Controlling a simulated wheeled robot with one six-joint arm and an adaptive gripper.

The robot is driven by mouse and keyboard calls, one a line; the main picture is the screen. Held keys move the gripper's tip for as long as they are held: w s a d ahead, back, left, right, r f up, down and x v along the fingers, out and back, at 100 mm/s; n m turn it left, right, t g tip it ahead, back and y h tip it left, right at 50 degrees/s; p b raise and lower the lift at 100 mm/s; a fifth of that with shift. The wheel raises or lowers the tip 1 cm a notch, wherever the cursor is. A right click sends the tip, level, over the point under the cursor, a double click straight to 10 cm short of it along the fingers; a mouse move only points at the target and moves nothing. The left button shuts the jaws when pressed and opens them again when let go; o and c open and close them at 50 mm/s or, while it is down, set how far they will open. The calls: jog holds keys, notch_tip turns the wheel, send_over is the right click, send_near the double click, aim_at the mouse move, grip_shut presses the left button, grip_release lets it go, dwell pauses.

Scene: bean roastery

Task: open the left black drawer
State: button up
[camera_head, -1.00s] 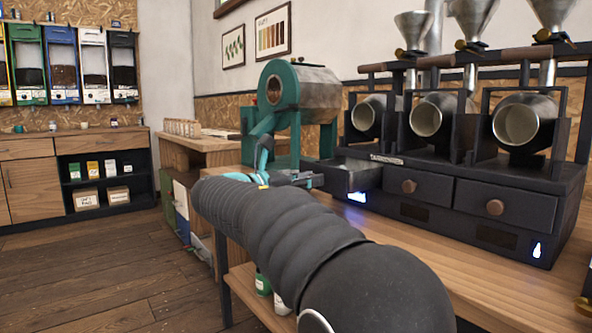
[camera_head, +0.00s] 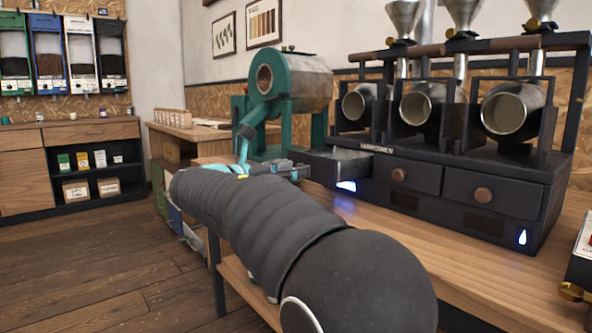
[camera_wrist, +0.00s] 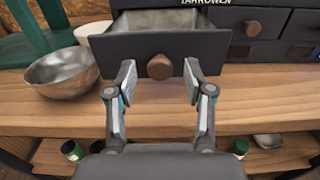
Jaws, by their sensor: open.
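The left black drawer (camera_head: 338,164) stands pulled out from the black roaster base, and its metal-lined inside shows from above in the wrist view (camera_wrist: 160,24). Its round brown knob (camera_wrist: 160,67) faces me. My gripper (camera_wrist: 161,76) is open, with one finger on each side of the knob and visible gaps between them. The fingertips are close to the drawer front; whether they touch it I cannot tell. In the head view my gripper (camera_head: 293,170) is seen from behind at the drawer's front, and the knob is hidden there.
The middle drawer (camera_head: 407,184) and right drawer (camera_head: 497,197) are shut. In the wrist view a metal bowl (camera_wrist: 62,75) stands left of the drawer, with a white cup (camera_wrist: 92,32) behind it. The wooden counter (camera_head: 440,250) is bare in front of the roaster base.

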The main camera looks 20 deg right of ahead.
jog(key=v, duration=1)
jog(key=shift+s+a, duration=0.15)
jog(key=shift+a, duration=0.2)
